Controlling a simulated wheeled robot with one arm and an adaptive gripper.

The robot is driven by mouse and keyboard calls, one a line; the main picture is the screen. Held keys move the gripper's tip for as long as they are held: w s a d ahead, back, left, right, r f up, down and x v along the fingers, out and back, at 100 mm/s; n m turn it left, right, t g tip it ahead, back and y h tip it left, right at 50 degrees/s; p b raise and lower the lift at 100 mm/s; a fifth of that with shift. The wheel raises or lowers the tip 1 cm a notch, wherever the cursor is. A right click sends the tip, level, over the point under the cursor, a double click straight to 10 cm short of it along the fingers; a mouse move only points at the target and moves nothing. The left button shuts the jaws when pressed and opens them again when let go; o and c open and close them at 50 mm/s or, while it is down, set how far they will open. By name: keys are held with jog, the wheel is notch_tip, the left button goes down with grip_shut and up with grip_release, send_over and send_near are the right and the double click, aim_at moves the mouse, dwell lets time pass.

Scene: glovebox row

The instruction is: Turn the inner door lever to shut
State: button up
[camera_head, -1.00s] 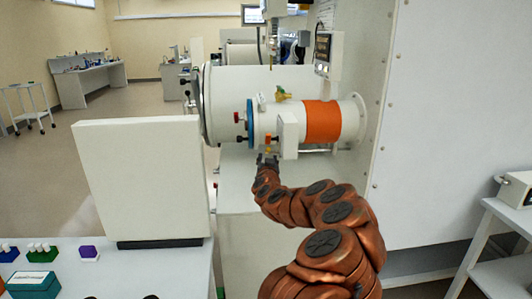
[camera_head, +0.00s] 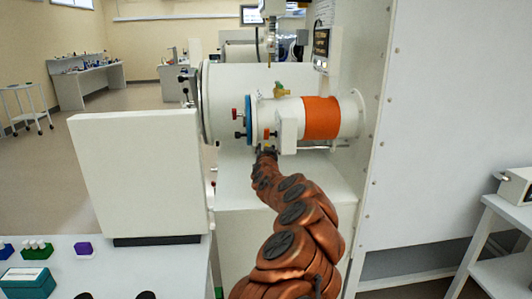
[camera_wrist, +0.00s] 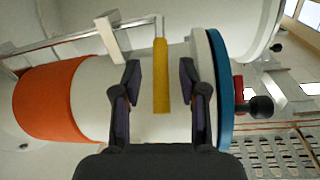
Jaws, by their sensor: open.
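The lever shows in the wrist view as a yellow grip (camera_wrist: 161,78) on a thin metal rod, in front of the white cylinder of the small antechamber (camera_wrist: 88,95). My gripper (camera_wrist: 160,88) is open, with one dark finger on each side of the yellow grip and visible gaps to both. In the head view my gripper (camera_head: 266,152) is under the left part of the small antechamber (camera_head: 286,108), just below its blue ring (camera_head: 250,119). The grip is hard to make out there.
An orange band (camera_head: 321,118) wraps the cylinder. A white bracket box (camera_head: 288,130) hangs close to my gripper's right. A red knob (camera_wrist: 238,82) and a black knob (camera_wrist: 262,106) stick out beyond the blue ring. A large white panel (camera_head: 138,174) stands at the left.

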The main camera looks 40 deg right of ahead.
jog(key=shift+w+d+r, duration=0.1)
jog(key=shift+w+d, duration=0.1)
jog(key=shift+w, duration=0.05)
dwell(0.3)
grip_shut()
dwell(0.5)
